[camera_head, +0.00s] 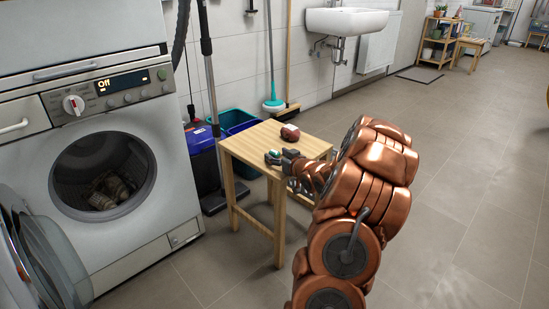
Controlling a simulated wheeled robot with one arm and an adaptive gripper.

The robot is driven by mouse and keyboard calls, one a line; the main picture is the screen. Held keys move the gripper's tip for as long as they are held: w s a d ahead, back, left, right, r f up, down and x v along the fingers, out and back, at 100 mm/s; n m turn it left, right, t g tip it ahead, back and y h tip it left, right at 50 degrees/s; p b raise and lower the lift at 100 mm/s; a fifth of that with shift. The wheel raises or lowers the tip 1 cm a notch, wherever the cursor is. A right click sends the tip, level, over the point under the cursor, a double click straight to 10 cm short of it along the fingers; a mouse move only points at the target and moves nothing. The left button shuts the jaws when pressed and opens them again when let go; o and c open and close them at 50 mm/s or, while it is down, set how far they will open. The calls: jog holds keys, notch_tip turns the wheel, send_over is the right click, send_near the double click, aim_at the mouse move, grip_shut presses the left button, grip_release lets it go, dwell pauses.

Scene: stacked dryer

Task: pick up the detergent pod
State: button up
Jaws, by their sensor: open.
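The detergent pod looks like a small pale green thing (274,153) on the top of a light wooden stool (250,140), though it is too small to make out fully. My gripper (279,156) reaches over the stool top from the right, with its dark fingers open right at the pod. The fingers hide part of the pod. I cannot tell whether they touch it.
A small brown object (290,133) lies farther back on the stool. A dryer (110,125) with its round door (45,250) swung open stands at the left. The floor at right is clear.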

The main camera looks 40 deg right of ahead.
jog(key=shift+w, duration=0.1)
jog(key=c, duration=1)
